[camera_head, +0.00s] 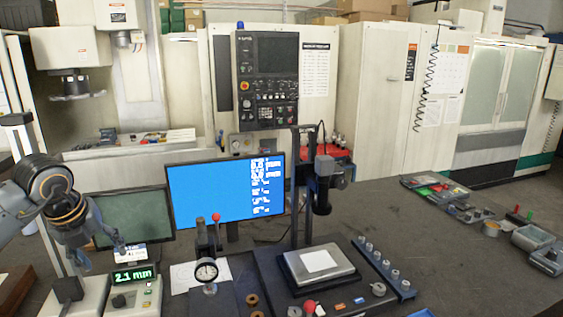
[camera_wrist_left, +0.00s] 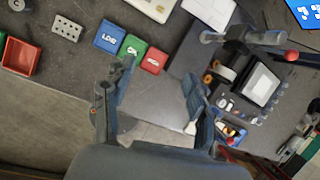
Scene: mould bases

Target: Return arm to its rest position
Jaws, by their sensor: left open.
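My left arm comes in from the left edge of the head view, above the left end of the dark bench. The left gripper (camera_head: 82,258) hangs at the front of the dark monitor, partly hidden and small there. In the left wrist view its two fingers stand wide apart, so the left gripper (camera_wrist_left: 155,105) is open. Nothing lies between the fingers; only bench edge and floor show behind them. My right gripper is not in view.
A digital readout (camera_head: 134,276) showing 2.1 mm, a dial gauge stand (camera_head: 207,262) and a blue monitor (camera_head: 225,190) stand near the arm. A plate (camera_head: 318,263) sits mid-bench. Blue, green (camera_wrist_left: 133,52) and red blocks lie in the wrist view.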

